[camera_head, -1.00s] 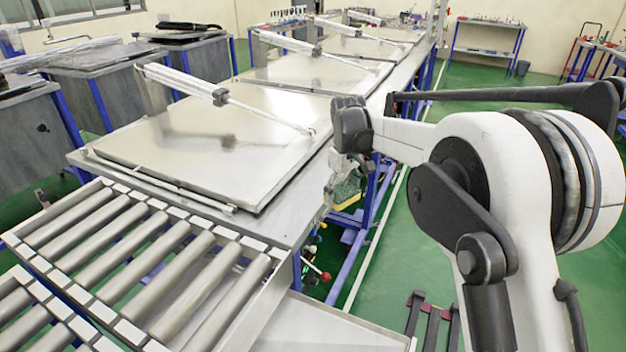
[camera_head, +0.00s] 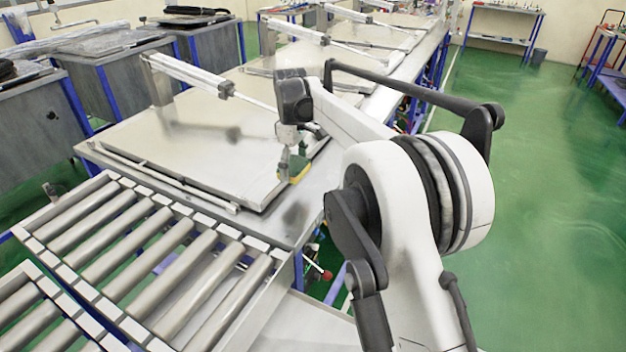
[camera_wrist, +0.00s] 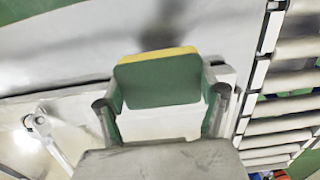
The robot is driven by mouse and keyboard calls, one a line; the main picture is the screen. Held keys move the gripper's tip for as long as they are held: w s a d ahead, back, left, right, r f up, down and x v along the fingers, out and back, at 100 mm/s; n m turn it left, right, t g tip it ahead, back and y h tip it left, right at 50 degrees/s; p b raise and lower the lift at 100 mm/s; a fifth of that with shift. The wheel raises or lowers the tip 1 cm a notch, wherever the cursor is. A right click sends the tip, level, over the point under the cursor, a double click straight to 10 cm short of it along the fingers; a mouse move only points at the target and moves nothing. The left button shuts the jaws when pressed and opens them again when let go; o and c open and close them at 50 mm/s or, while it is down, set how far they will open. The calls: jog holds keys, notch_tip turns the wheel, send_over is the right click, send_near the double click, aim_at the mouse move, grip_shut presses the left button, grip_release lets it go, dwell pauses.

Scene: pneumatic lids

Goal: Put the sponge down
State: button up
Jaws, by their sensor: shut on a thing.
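The sponge is green with a yellow layer and sits between my gripper's fingers in the wrist view (camera_wrist: 158,82). My gripper (camera_wrist: 163,112) is shut on it, one finger at each side. In the head view my gripper (camera_head: 291,172) points down, and the sponge (camera_head: 299,173) shows at its tip, partly hidden. They are over the right edge of the nearest metal lid (camera_head: 200,140). I cannot tell whether the sponge touches the lid.
A roller conveyor (camera_head: 150,255) lies in front of the lid. A pneumatic cylinder (camera_head: 188,74) with a rod stands above the lid's far side. More lids and cylinders run back along the line. Green floor (camera_head: 540,200) is open to the right.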

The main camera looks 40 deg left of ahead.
send_over(313, 188)
notch_tip(313, 188, down, 3)
jog(key=shift+f+p, duration=0.2)
jog(key=shift+p, duration=0.2)
jog(key=shift+f+p, duration=0.4)
jog(key=shift+f, duration=1.65)
jog(key=o, duration=1.3)
jog(key=shift+f, duration=0.1)
